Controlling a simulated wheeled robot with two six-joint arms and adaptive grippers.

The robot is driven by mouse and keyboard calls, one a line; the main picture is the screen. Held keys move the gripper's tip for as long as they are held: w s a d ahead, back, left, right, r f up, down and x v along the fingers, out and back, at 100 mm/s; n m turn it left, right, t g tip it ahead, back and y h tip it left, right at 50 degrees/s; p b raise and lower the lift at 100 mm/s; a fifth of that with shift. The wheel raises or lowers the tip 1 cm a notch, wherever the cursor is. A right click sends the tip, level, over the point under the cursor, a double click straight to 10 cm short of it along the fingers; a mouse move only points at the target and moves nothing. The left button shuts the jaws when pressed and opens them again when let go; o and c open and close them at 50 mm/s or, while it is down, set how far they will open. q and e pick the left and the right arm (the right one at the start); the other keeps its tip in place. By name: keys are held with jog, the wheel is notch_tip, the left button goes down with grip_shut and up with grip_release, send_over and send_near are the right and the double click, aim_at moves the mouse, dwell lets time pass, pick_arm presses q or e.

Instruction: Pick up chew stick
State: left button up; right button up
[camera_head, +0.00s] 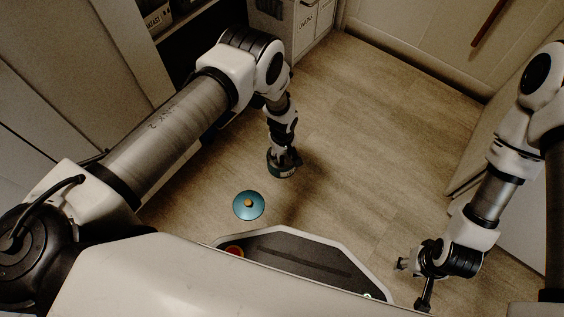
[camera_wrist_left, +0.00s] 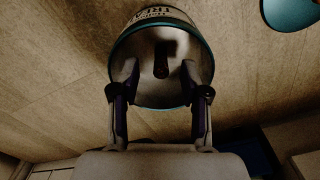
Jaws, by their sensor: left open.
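A chew stick (camera_wrist_left: 161,60), dark brown and short, stands or leans inside a round open tin with a teal rim (camera_wrist_left: 118,47) and "TREA…" lettering. In the head view the tin (camera_head: 283,172) is on the floor, mostly under my left gripper (camera_head: 284,157). In the left wrist view my left gripper (camera_wrist_left: 160,76) is open, its two fingers apart at the near side of the tin's mouth, with the chew stick beyond and between the fingertips. Nothing is held. The chew stick is hidden in the head view. My right gripper (camera_head: 412,280) is at the lower right, fingers spread, empty.
A teal lid (camera_head: 249,205) with an orange-brown knob lies on the floor near the tin; its edge shows in the wrist view (camera_wrist_left: 292,10). White cabinet drawers (camera_head: 300,28) and a dark shelf (camera_head: 180,40) stand behind. The floor right of the tin is clear.

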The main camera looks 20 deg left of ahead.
aim_at(282, 157)
pick_arm(q)
notch_tip(282, 157, down, 4)
jog(key=shift+r+b, duration=0.1)
jog(key=shift+b, duration=0.65)
jog(key=shift+r, duration=0.1)
jog(key=shift+c, duration=0.7)
grip_shut()
pick_arm(e)
notch_tip(282, 157, down, 2)
jog(key=shift+f, duration=0.25)
